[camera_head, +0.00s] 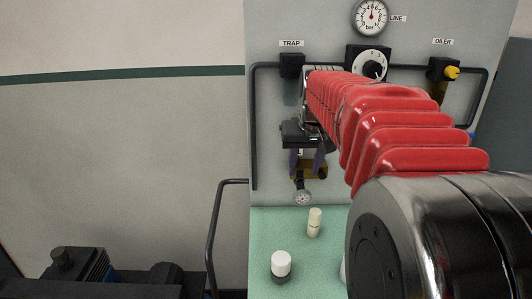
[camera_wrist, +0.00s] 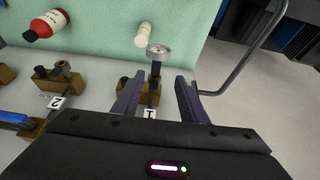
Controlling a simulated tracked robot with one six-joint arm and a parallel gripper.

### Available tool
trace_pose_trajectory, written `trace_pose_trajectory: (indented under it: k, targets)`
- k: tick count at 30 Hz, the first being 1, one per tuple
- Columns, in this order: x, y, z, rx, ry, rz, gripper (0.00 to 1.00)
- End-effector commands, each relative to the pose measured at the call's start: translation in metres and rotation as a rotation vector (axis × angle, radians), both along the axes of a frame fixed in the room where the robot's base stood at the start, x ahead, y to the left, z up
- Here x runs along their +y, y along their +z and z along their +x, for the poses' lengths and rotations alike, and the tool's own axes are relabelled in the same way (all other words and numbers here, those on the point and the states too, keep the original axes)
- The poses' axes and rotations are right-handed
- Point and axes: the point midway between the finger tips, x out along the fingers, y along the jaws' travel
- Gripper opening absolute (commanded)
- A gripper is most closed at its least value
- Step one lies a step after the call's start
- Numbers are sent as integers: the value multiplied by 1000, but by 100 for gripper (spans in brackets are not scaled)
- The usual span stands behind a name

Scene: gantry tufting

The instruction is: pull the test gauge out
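The test gauge is a small round white dial on a dark stem. It shows in the head view (camera_head: 303,198) below my gripper (camera_head: 305,170), and in the wrist view (camera_wrist: 159,50) just beyond the fingertips. Its stem runs down to a brass block (camera_wrist: 125,86) beside a tag marked 1. In the wrist view my gripper (camera_wrist: 159,82) is open, with one dark finger on each side of the stem and visible space between. Whether the fingertips reach down to the stem's depth is hard to tell. The lower stem is partly hidden by the tag and my gripper.
A green shelf (camera_head: 262,222) holds a cream bottle (camera_head: 314,223) and a white-capped jar (camera_head: 281,264). A second brass block (camera_wrist: 52,88) with dark fittings, tagged 2, sits left in the wrist view. A bent dark rail (camera_head: 213,235) stands left of the shelf.

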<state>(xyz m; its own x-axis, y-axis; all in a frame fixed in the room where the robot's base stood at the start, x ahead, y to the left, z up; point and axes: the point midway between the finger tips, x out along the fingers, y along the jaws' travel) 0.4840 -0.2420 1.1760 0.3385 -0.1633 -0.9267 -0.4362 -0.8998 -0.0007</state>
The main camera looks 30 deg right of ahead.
Motion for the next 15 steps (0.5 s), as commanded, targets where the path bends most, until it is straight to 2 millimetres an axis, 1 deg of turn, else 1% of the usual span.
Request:
trace_pose_trajectory:
  k: [1,3,6,15]
  targets:
    - [-1,10,3,-11,2,-6,39]
    - [-3,17,3,-16,2,-9,39]
    - [-3,15,0,-6,2,-4,39]
    - [-4,14,0,-5,2,-3,39]
